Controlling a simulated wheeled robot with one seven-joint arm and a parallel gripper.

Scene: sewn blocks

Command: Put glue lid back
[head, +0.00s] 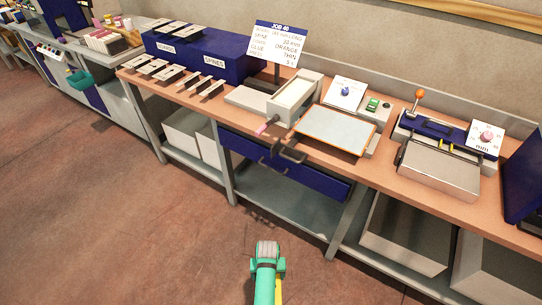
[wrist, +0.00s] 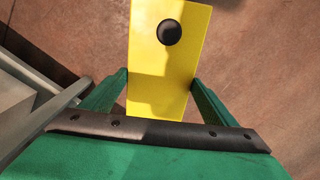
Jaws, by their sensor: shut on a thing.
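My gripper (wrist: 160,80) is shut on a flat yellow piece with a round black knob, which I take to be the glue lid (wrist: 160,105). Its green fingers press the two long sides in the wrist view.
The wooden bench (head: 222,108) runs across the head view, with a navy drawer (head: 318,182) under its top. A grey plate with an orange edge (head: 335,130) lies right of the pale box. A job sign (head: 278,42) stands behind. The floor (head: 130,220) before the bench is clear.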

